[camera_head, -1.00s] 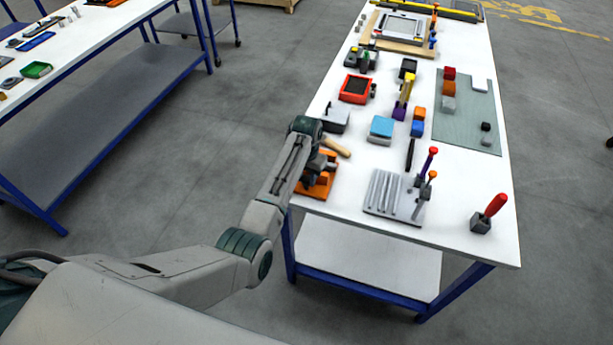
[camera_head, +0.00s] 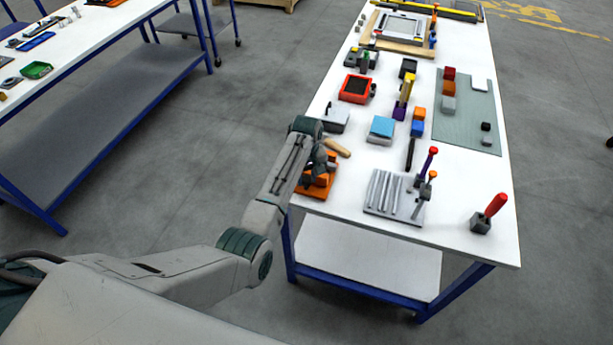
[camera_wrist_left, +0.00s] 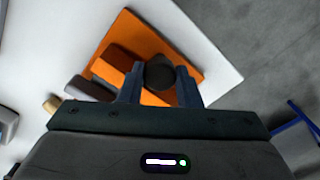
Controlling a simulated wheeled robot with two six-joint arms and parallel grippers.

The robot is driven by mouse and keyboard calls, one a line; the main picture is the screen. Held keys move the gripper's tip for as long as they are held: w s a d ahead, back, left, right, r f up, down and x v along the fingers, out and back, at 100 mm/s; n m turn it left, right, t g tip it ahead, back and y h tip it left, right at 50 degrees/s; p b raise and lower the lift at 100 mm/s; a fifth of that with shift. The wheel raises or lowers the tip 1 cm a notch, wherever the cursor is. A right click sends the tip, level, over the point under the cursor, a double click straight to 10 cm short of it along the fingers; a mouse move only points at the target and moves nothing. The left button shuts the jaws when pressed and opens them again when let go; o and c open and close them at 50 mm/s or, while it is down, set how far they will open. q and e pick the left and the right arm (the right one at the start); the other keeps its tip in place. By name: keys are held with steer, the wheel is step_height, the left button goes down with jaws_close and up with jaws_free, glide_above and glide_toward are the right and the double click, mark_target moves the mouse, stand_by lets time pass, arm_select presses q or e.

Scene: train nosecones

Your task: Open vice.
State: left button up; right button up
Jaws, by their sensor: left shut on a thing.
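The orange vice (camera_head: 321,192) stands at the near left corner of the white table, partly hidden by my left arm in the head view. In the left wrist view its orange base (camera_wrist_left: 150,40) lies below the fingers, with a dark round knob (camera_wrist_left: 160,70) in front. My left gripper (camera_wrist_left: 161,82) is shut on this dark knob, one finger on each side. In the head view the left gripper (camera_head: 320,164) is small and dark over the vice. The jaw gap of the vice is not clear. My right gripper is not in view.
Beside the vice are a grey ribbed block (camera_head: 388,195) with upright tools, a wooden handle (camera_head: 337,147) and a grey box (camera_head: 336,119). A red-handled tool in a grey holder (camera_head: 481,222) stands at the right.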

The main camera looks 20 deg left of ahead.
arm_select(q)
steer(key=shift+r+n, duration=0.15)
steer(key=shift+n, duration=0.55)
steer(key=shift+w, duration=0.1)
steer(key=shift+w+a+r, duration=0.1)
steer(key=shift+w+r, duration=0.05)
steer(key=shift+r, duration=0.05)
stand_by(0.5)
steer(key=o, duration=0.8)
steer(key=shift+o, duration=0.8)
steer(key=shift+a, duration=0.1)
steer(key=shift+f, duration=0.1)
